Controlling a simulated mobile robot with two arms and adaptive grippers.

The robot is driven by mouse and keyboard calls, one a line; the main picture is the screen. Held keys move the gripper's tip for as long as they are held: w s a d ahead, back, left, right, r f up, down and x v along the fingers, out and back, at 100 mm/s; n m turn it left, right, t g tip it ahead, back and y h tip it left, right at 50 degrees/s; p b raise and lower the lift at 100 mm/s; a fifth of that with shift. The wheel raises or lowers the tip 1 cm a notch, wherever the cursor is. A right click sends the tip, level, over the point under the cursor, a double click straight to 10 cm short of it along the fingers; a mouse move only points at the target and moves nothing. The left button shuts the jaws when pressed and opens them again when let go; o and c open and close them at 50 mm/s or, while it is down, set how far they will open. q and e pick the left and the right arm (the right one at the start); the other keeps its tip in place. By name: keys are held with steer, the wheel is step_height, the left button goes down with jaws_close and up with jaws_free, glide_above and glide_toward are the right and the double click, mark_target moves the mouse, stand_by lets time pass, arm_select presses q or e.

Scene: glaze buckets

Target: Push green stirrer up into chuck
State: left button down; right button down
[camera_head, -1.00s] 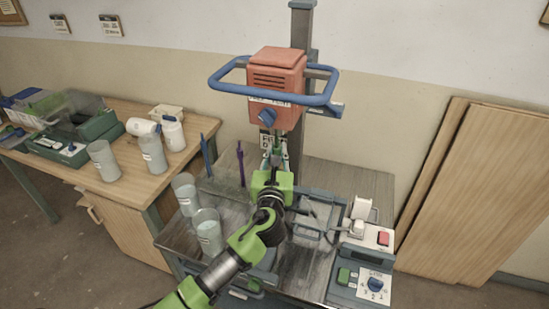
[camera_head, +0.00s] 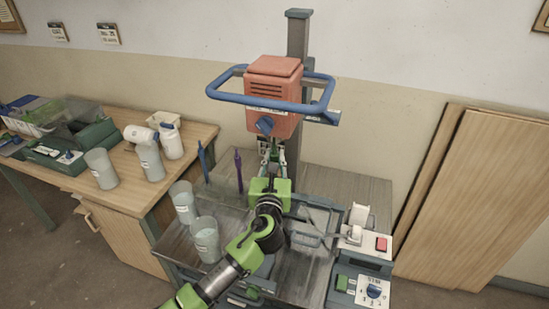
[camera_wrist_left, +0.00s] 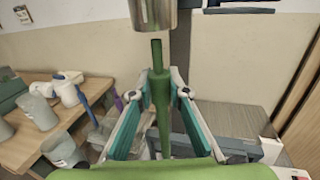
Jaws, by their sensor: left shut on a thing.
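The green stirrer (camera_wrist_left: 158,88) stands about upright between the fingers of my left gripper (camera_wrist_left: 160,92), which is shut on it. The stirrer's top end is just below the grey metal chuck (camera_wrist_left: 153,14), with a small gap showing between them in the left wrist view. The stirrer's lower part is partly hidden by the gripper. In the head view my left gripper (camera_head: 270,158) is under the red mixer head (camera_head: 273,95), which hides the chuck. My right gripper is not in view.
A blue hoop guard (camera_head: 255,102) surrounds the mixer head. A blue stirrer (camera_head: 203,161) and a purple stirrer (camera_head: 238,170) stand left of the gripper, near two cups (camera_head: 206,240). A control box (camera_head: 358,288) is at right.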

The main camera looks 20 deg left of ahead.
mark_target(275, 151)
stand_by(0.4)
arm_select(q)
steer(key=shift+r+p, duration=0.1)
steer(key=shift+p, duration=0.35)
stand_by(0.4)
stand_by(0.8)
steer(key=shift+p, duration=0.6)
stand_by(0.9)
steer(key=shift+r+p, duration=0.85)
steer(key=shift+p, duration=0.15)
stand_by(1.0)
steer(key=shift+p, duration=0.35)
stand_by(0.9)
steer(key=shift+r+p, duration=0.7)
steer(key=shift+p, duration=0.05)
stand_by(0.5)
